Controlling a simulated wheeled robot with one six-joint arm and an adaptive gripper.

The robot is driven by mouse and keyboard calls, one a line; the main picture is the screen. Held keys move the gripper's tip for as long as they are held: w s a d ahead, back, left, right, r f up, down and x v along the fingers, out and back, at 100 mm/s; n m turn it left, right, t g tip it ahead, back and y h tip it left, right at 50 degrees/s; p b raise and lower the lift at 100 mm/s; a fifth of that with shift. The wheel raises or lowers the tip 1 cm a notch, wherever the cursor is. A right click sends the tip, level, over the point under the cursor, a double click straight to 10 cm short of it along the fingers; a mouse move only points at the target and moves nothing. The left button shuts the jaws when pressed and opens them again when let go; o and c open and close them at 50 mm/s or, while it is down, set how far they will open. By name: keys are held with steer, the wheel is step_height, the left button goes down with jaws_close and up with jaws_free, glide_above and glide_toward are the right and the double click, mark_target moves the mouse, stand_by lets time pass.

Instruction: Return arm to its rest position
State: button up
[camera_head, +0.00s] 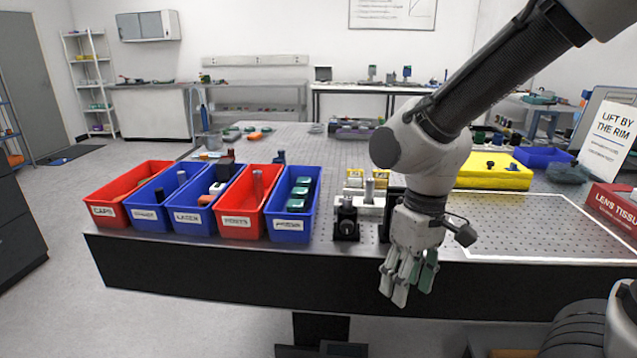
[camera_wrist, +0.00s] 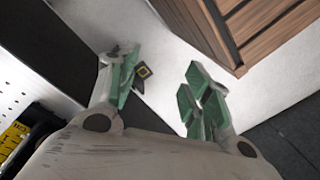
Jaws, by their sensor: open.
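My gripper (camera_head: 408,279) hangs pointing down in front of the near edge of the perforated optical table (camera_head: 320,160), near the middle of the head view. Its fingers are apart with nothing between them. In the wrist view, the green-padded fingertips (camera_wrist: 158,88) are spread over the pale floor (camera_wrist: 160,55). My arm reaches in from the upper right and hides part of the table behind it.
Red and blue bins, including the red posts bin (camera_head: 237,227), line the table's left front. A black mount (camera_head: 346,222) stands left of my gripper. A yellow case (camera_head: 492,178), lens tissue box (camera_head: 612,205) and sign (camera_head: 611,135) are at right. A wooden slatted thing (camera_wrist: 250,25) shows in the wrist view.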

steer(key=s+d+r+m+t, duration=0.1)
steer(key=d+r+m+t, duration=0.2)
steer(key=d+r, duration=0.4)
steer(key=s+d+r+m+t, duration=0.1)
steer(key=d+r, duration=0.5)
steer(key=d, duration=0.8)
steer(key=m+t, duration=0.1)
steer(key=m, duration=0.1)
steer(key=shift+s+r+m+t+h, duration=0.3)
steer(key=shift+s+r+t+h, duration=0.1)
